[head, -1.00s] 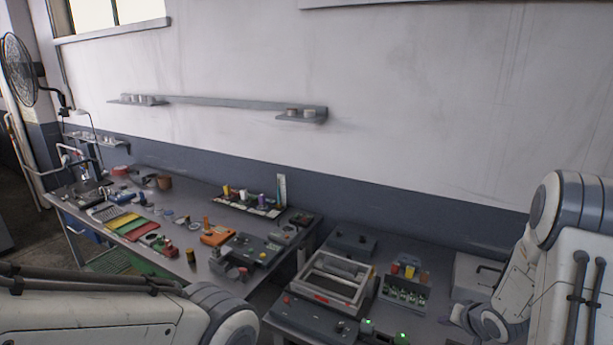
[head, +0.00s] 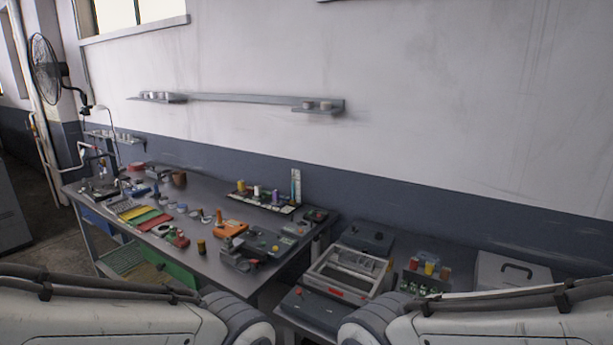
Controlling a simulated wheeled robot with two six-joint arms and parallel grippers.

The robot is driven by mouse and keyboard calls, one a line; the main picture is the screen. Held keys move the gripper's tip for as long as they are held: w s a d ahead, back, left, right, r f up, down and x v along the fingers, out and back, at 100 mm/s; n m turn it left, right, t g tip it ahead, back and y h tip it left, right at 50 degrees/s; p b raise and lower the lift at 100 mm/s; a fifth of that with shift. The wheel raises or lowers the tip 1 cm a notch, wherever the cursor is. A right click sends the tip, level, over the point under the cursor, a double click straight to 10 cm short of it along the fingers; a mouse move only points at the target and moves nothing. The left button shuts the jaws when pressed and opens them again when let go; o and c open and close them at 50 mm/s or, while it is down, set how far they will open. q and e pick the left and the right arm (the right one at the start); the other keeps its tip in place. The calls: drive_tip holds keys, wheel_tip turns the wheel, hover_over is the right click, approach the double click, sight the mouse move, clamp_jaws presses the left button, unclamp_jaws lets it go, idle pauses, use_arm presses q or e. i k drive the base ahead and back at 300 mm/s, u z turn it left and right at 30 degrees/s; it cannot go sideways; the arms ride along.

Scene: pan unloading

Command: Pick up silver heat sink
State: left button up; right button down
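I cannot pick out a silver heat sink for certain; the parts on the benches are small at this distance. Several small items lie on the long left workbench (head: 215,265), some grey or metallic. My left arm comes in along the bottom left and my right arm along the bottom right. Both end in rounded joints near the bottom middle. Neither gripper shows in the head view.
A second bench at the right holds a grey open-topped frame device (head: 347,273), a rack of small coloured parts (head: 429,268) and a grey case with a handle (head: 513,271). Orange (head: 230,229), red and green items crowd the left bench.

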sight(360, 263)
drive_tip(key=u, duration=0.05)
drive_tip(key=k, duration=0.55)
drive_tip(key=u, duration=0.65)
drive_tip(key=i, duration=2.05)
drive_tip(key=z, duration=0.7)
